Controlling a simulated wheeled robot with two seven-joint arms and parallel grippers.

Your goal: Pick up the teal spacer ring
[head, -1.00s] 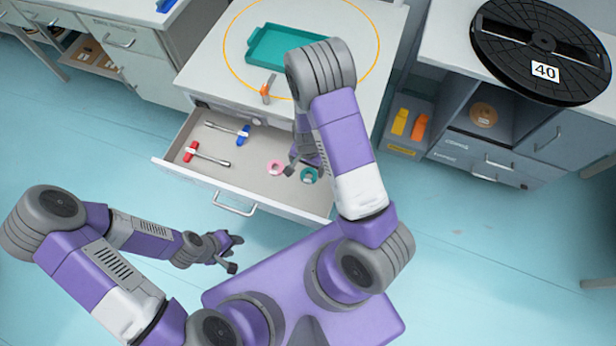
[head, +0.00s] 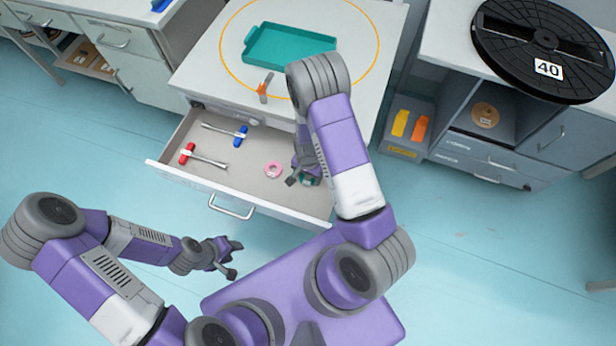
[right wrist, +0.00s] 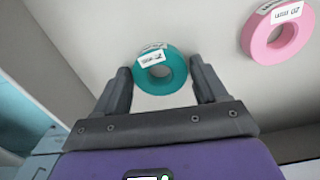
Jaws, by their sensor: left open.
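The teal spacer ring (right wrist: 161,70) lies flat on the drawer floor, with a white label on it. In the head view the ring (head: 307,182) is mostly hidden by my right gripper (head: 299,182), which reaches down into the open drawer. In the right wrist view my right gripper (right wrist: 160,85) is open, with one finger on each side of the ring's near part; I cannot tell whether they touch it. My left gripper (head: 229,260) is open and empty in front of the drawer, over the floor.
The drawer (head: 240,195) also holds a pink ring (head: 272,170), also in the right wrist view (right wrist: 277,32), a red-handled tool (head: 203,157) and a blue-handled tool (head: 225,132). A teal tray (head: 290,46) and an orange-and-grey item (head: 264,86) sit on the countertop above.

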